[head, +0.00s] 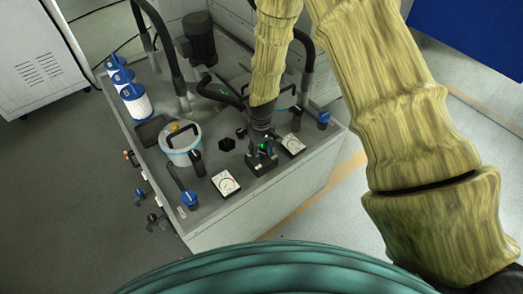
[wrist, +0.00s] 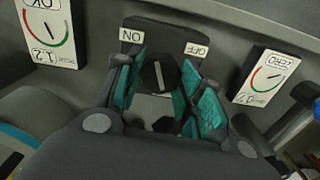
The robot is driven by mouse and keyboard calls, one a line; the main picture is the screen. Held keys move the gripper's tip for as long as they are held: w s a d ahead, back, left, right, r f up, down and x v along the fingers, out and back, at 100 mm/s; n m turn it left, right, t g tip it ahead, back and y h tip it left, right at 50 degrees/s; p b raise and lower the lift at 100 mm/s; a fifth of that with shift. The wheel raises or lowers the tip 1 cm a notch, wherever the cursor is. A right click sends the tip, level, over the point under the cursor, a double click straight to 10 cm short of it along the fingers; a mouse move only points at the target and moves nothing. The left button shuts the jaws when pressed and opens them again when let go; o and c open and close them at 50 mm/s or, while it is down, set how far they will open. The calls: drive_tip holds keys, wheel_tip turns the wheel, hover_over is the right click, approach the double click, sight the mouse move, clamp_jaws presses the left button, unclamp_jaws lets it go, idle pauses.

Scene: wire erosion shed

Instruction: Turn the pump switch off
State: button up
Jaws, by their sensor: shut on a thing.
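The pump switch is a dark round knob (wrist: 157,73) with a white pointer line, on a dark plate (wrist: 160,32) labelled ON at left and OFF at right. The pointer stands near upright in the wrist view, between the two labels and leaning slightly towards ON. My gripper (wrist: 162,88) has its teal-padded fingers on either side of the knob and is shut on it. In the head view my gripper (head: 262,148) is over the front part of the machine top and largely hides the switch.
White dial gauges flank the switch, one at left (wrist: 45,28) and one at right (wrist: 265,76). In the head view a lidded canister (head: 181,145), blue-capped valves (head: 190,199), filter cartridges (head: 135,101) and black hoses crowd the machine top. Grey floor is clear at left.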

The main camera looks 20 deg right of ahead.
sight(261, 152)
drive_tip(key=m, duration=1)
drive_tip(key=shift+m, duration=0.3)
idle(0.4)
drive_tip(key=o, duration=1)
wheel_tip(261, 152, up, 12)
idle(0.6)
